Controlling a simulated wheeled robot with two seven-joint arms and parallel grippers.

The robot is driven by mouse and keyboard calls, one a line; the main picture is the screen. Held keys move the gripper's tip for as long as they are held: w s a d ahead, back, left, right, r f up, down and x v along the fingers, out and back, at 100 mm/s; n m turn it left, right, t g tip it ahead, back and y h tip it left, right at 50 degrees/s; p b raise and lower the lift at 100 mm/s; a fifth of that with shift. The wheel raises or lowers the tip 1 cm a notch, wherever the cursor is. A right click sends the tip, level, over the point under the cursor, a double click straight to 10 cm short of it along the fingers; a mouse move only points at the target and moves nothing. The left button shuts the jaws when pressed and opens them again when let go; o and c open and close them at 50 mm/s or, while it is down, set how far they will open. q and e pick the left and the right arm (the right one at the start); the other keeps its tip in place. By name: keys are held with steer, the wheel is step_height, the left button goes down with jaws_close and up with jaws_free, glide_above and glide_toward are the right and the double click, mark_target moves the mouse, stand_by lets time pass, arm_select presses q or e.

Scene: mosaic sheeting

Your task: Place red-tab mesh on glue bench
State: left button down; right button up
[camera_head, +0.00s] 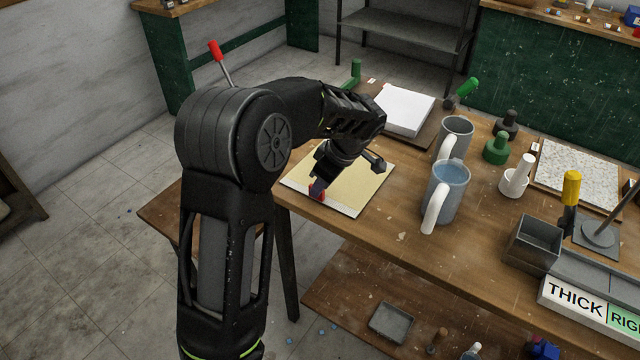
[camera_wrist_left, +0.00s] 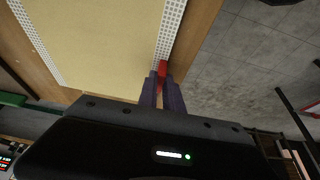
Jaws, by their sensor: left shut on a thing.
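The red-tab mesh (camera_head: 368,184) is a tan sheet with white perforated strips along its edges, at the near left part of the wooden bench (camera_head: 392,240). It fills much of the left wrist view (camera_wrist_left: 90,45). My left gripper (camera_head: 318,188) points down at the sheet's near edge. Its fingers (camera_wrist_left: 163,82) are shut on the red tab (camera_wrist_left: 163,68). The sheet looks flat over the bench top; I cannot tell whether all of it touches. My arm does not hide most of the sheet. My right gripper is out of view.
A white stack (camera_head: 404,110) lies behind the sheet. A grey mug (camera_head: 456,132) and a water-filled mug (camera_head: 449,185) stand to its right. Farther right are a green stamp-like knob (camera_head: 496,148), a speckled slab (camera_head: 578,174), a grey bin (camera_head: 534,244) and a "THICK" label (camera_head: 575,300).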

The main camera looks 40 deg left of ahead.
arm_select(q)
steer(key=c, duration=2)
jaws_free()
steer(key=shift+f, duration=0.2)
steer(key=o, duration=0.5)
steer(key=shift+r, duration=0.1)
steer(key=shift+r, duration=0.15)
steer(key=b+v, duration=0.1)
steer(key=v, duration=1.1)
